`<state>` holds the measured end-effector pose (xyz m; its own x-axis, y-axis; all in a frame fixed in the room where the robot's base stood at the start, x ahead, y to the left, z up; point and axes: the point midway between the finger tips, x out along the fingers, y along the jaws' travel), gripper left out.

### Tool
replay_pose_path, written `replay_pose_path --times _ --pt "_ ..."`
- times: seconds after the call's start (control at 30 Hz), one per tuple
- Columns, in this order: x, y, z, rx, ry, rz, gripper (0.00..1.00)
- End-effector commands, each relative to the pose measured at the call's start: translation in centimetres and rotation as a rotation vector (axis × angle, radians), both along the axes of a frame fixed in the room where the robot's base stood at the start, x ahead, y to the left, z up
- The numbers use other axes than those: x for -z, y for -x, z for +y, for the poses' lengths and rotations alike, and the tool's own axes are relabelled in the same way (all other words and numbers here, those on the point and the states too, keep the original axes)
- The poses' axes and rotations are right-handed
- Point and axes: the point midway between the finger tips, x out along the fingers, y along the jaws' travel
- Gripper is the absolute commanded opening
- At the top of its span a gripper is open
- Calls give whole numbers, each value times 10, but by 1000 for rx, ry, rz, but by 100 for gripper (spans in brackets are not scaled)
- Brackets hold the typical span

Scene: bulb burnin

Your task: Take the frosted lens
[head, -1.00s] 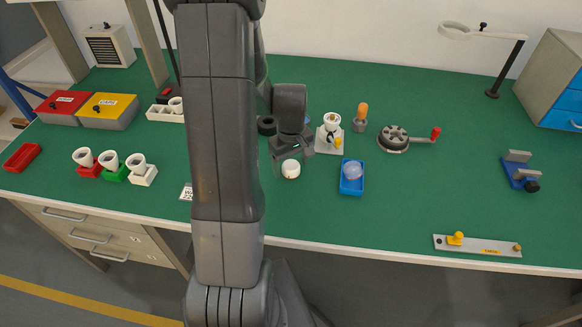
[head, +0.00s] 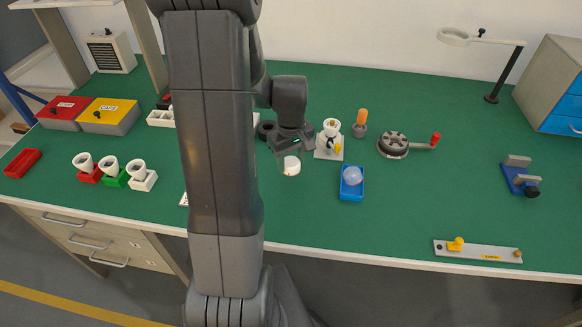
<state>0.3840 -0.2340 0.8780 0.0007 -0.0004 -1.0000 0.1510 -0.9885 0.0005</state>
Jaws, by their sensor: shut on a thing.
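My gripper (head: 291,157), at the end of the dark arm, points down over the middle of the bench. It is shut on a small white round piece (head: 291,167), which shows below the fingers. This white piece may be the frosted lens; its finish is too small to tell. A pale translucent dome (head: 352,175) sits in a blue tray (head: 350,195) to the right of my gripper, apart from it. I cannot tell whether the held piece touches the bench.
A white stand (head: 329,154) with a socket is close right of my gripper, with an orange-topped bulb (head: 361,118) behind. A crank wheel (head: 393,145) stands farther right. Several white cups on coloured bases (head: 115,178) stand left.

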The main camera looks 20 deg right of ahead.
Motion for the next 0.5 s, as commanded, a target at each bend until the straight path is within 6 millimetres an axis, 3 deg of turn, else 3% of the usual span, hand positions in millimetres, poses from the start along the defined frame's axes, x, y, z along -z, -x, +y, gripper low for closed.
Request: replay_pose_path --times 0.2,0.5 --pt "-42 0 0 0 2 -4 25" --pt "-73 0 0 0 0 0 25"
